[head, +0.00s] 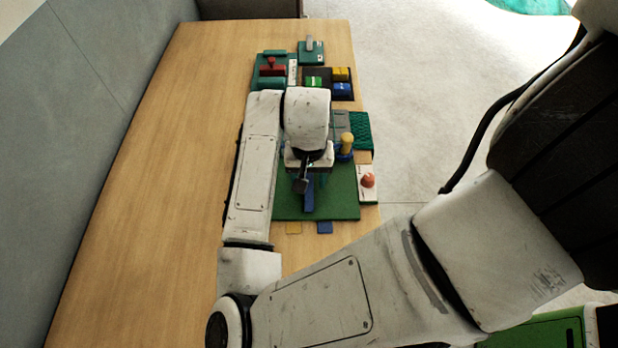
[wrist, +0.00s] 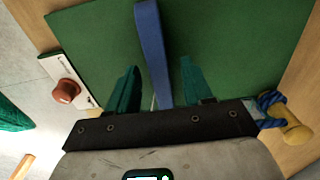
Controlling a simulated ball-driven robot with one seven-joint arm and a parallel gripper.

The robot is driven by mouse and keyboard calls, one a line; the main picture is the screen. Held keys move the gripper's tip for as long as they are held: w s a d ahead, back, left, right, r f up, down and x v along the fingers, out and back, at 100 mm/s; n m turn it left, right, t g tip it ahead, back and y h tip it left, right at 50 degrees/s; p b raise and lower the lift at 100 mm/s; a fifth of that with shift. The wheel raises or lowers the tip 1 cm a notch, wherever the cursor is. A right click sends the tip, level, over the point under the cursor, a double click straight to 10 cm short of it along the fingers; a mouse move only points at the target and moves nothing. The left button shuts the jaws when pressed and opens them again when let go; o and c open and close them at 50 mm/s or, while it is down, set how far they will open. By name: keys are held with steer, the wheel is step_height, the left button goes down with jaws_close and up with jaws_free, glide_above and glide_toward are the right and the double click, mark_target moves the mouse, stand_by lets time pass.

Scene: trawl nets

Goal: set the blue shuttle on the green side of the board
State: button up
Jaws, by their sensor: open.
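The blue shuttle (head: 309,197) is a long, narrow blue bar over the green face of the board (head: 345,203). In the wrist view the shuttle (wrist: 150,35) runs from the top edge down between my fingers, with green board (wrist: 235,50) on both sides. It appears to lie on the green, but its near end is hidden by my gripper. My gripper (wrist: 158,88) is open, with its two dark green fingers apart, one on each side of the shuttle and a visible gap to each. In the head view my gripper (head: 311,180) hangs over the board, partly hidden by my wrist.
A white plate with an orange-red knob (head: 368,181) sits right of the board. A yellow peg with blue cord (head: 346,146) stands behind it. Coloured blocks in dark trays (head: 328,73) and a red-handled fixture (head: 271,68) lie farther back. The table's left side is clear.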

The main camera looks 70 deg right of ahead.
step_height(320, 180, up, 11)
steer(key=shift+p, duration=0.45)
steer(key=shift+s, duration=0.1)
stand_by(0.4)
